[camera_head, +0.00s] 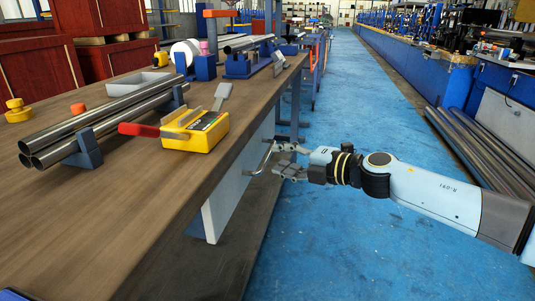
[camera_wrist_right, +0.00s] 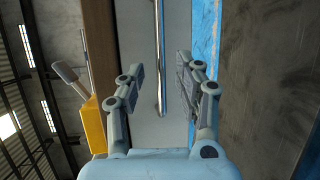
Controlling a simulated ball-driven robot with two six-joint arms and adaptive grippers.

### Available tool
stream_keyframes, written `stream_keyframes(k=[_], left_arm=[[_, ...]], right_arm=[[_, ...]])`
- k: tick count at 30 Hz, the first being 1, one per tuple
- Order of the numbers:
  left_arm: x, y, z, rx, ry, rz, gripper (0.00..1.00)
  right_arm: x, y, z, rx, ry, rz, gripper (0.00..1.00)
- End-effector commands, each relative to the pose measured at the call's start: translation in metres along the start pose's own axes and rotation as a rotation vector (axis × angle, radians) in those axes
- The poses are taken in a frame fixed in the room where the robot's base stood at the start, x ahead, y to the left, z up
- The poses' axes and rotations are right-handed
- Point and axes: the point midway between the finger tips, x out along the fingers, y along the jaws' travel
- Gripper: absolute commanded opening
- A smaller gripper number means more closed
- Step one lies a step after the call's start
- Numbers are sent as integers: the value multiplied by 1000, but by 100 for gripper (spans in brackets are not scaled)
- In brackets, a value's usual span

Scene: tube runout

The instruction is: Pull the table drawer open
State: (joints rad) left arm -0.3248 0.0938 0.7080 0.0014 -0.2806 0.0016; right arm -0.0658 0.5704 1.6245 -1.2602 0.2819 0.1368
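The table drawer has a pale grey front (camera_head: 226,196) under the right edge of the wooden table. A thin metal bar handle (camera_head: 262,159) stands out from it. My right gripper (camera_head: 276,154) is at the handle, coming from the right, with its fingers apart. In the right wrist view the handle (camera_wrist_right: 161,60) runs lengthwise across the grey drawer front (camera_wrist_right: 138,40), between the two spread fingers of the right gripper (camera_wrist_right: 161,78). A gap shows on each side, so neither finger appears to touch it. I cannot tell how far the handle reaches between the fingers. My left gripper is not in view.
The wooden table (camera_head: 150,225) holds steel tubes (camera_head: 95,125) on blue supports and a yellow device (camera_head: 195,131) near the edge above the drawer. Blue floor (camera_head: 350,110) lies open right of the table. More tubes (camera_head: 475,150) lie along the far right.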

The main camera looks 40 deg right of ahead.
Motion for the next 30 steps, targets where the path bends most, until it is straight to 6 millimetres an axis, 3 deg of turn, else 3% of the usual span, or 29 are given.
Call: stream_keyframes(k=[3,7,19,27,30], left_arm=[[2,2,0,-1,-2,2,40],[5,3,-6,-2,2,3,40],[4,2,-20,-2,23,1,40],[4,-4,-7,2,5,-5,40],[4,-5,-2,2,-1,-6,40]], right_arm=[[24,1,0,2,-2,4,34],[40,-1,0,1,-1,2,34],[50,-1,0,-2,0,0,34],[49,-1,0,-2,0,0,2],[49,-1,0,-2,0,0,0]])
